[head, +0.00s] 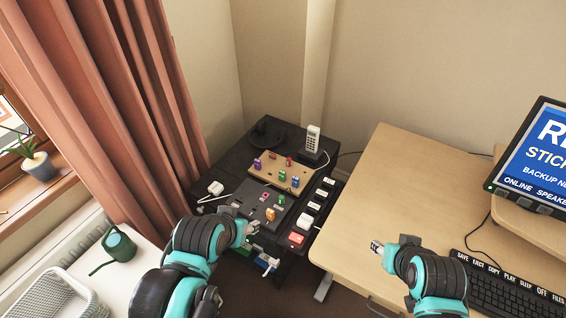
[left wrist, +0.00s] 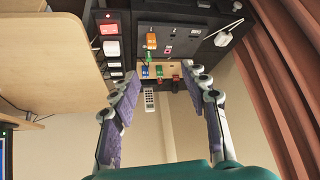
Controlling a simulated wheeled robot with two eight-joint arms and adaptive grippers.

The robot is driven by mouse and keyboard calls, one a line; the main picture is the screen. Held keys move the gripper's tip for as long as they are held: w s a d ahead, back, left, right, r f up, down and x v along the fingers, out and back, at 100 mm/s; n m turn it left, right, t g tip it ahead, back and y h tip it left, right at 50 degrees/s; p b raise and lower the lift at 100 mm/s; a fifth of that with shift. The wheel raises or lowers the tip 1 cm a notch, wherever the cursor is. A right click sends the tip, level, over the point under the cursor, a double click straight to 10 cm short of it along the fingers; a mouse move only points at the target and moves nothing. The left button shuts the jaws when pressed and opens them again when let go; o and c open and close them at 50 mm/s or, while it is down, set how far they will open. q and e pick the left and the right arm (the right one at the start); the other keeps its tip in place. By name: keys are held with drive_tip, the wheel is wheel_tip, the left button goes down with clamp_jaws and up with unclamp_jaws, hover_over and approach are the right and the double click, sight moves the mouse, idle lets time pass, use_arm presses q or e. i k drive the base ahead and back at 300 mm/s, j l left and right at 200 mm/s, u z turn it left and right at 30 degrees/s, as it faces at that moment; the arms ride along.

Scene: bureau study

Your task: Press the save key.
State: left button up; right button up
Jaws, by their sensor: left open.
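The black keyboard (head: 505,296) lies at the right on the wooden desk. A label strip along its back edge has the word SAVE (head: 463,256) at its left end; the key under that label is too small to make out. My right gripper (head: 376,246) is over the desk, left of the keyboard and apart from it; its finger opening is unclear. My left gripper (head: 253,228) is near the front of the black unit. In the left wrist view it (left wrist: 163,82) is open, with nothing between its fingers.
The black unit (head: 228,186) carries switches, coloured plugs, a white handset (head: 312,139) and a red switch (head: 296,238). A monitor (head: 540,150) stands at the right. The wooden desk (head: 400,190) is clear in its middle. A green watering can (head: 118,244) and white basket (head: 55,295) are at left.

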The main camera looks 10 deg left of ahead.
sight(465, 258)
drive_tip(key=z, duration=2)
